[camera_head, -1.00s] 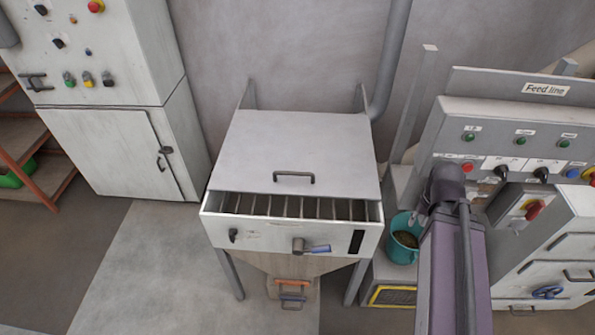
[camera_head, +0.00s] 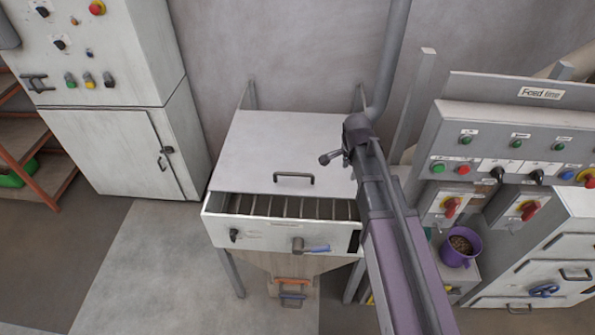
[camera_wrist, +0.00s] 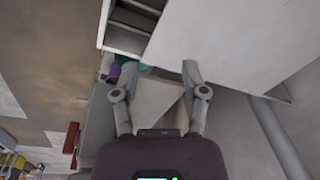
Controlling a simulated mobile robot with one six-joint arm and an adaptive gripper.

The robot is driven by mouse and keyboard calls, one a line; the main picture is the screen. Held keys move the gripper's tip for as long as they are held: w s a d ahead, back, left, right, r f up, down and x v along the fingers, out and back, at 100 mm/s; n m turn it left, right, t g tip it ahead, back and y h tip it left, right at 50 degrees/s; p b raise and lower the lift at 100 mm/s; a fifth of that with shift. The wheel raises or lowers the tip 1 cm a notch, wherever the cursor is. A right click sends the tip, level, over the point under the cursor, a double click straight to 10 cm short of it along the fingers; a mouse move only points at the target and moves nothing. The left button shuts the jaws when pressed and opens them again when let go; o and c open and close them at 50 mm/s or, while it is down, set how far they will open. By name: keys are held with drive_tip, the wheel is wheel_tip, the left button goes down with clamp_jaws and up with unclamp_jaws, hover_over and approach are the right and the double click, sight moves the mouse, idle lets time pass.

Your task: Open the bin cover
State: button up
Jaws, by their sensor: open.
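The bin cover (camera_head: 270,150) is a flat pale grey plate on top of the bin (camera_head: 265,235). It has a dark bar handle (camera_head: 294,178) near its front edge. The cover lies down over the back of the bin, and a slatted grate (camera_head: 285,207) shows along the front. My gripper (camera_head: 332,157) is over the right side of the cover, right of the handle. In the wrist view my gripper (camera_wrist: 154,72) is open with nothing between its fingers. The cover (camera_wrist: 235,40) fills the upper right there; its handle is not visible.
A grey pipe (camera_head: 388,70) rises behind the bin's right corner. The feed line panel (camera_head: 510,130) and a purple bucket (camera_head: 460,245) stand to the right. A white cabinet (camera_head: 105,150) stands at the left, with clear floor (camera_head: 140,265) in front.

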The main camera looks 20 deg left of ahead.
sight(298, 174)
drive_tip(key=w+a+r+m+p, duration=0.1)
drive_tip(key=a+m, duration=0.4)
drive_tip(key=a, duration=1.2)
drive_tip(key=shift+w+a+r+m+t, duration=0.15)
drive_tip(key=shift+w+m+t, duration=0.15)
drive_tip(key=shift+w+t, duration=0.15)
drive_tip(key=shift+y, duration=0.3)
drive_tip(key=b+x, duration=1.3)
drive_tip(key=shift+f, duration=0.4)
drive_tip(key=shift+b, duration=0.3)
drive_tip(key=shift+c, duration=0.2)
